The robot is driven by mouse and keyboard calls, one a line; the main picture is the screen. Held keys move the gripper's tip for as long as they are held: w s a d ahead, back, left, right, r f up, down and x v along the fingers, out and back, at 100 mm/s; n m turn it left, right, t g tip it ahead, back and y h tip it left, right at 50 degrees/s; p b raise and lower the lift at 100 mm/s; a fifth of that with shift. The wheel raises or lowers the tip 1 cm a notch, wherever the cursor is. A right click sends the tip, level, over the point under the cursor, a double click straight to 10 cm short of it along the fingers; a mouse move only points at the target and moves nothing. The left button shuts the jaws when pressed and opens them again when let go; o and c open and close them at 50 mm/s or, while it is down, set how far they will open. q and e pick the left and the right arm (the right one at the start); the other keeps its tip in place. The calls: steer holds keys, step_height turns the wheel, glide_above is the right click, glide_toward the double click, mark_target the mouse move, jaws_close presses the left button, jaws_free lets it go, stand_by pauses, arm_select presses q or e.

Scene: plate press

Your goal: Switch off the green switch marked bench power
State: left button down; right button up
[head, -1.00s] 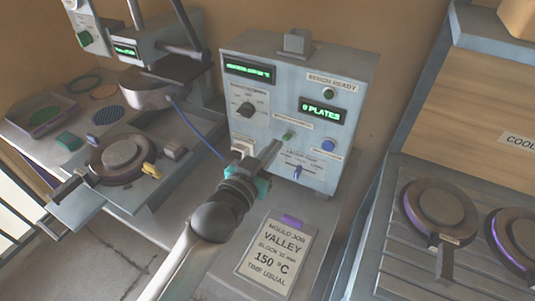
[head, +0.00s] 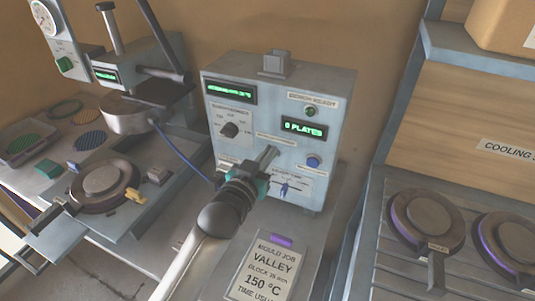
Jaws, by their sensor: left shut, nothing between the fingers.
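The pale blue control box (head: 335,95) stands at the back middle of the bench. A small label strip (head: 276,140) on its front is too blurred to read. My left gripper (head: 268,154) is shut and empty, with its fingertips at the panel just below this strip. The green switch is hidden behind the fingertips, so I cannot tell its position or whether they touch it. The round green lamp (head: 309,111) under the bench ready label looks dark. My right gripper is not in view.
A black dial (head: 230,130), blue button (head: 313,161) and blue lever (head: 284,188) surround the gripper on the panel. The press (head: 130,110) stands left. A mould job card (head: 267,265) lies in front. A cooling rack (head: 390,255) with round plates is at right.

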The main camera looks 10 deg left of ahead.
arm_select(q)
steer(key=shift+s+f+b, duration=0.1)
steer(key=shift+f+b, duration=0.1)
steer(key=shift+b, duration=0.4)
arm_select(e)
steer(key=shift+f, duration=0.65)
arm_select(q)
steer(key=shift+t, duration=0.3)
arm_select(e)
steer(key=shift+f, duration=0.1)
